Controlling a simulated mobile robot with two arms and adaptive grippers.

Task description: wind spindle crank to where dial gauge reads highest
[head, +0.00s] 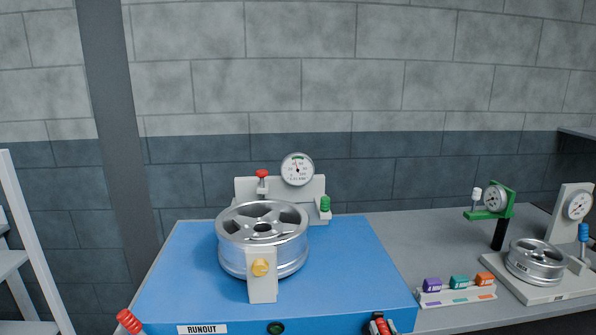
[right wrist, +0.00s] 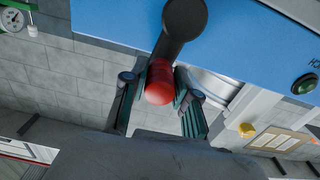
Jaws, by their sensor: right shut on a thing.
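The dial gauge (head: 297,169) stands on a pale bracket behind the wheel. Its needle points roughly upward, slightly left; the figures are too small to read. The silver spoked wheel (head: 262,222) sits on the blue bench (head: 350,270). The spindle crank is at the bench front: a black arm (right wrist: 184,22) with a red handle (right wrist: 159,82) in the right wrist view. My right gripper (right wrist: 160,98) is shut on the red handle, its fingers on both sides. My left gripper is not in view.
A red ribbed handle (head: 128,320) sticks out at the bench's left front corner. A green button (head: 276,327) is on the front beside the RUNOUT label (head: 203,329). A second wheel (head: 536,260) and gauge (head: 578,205) stand on the grey counter at right.

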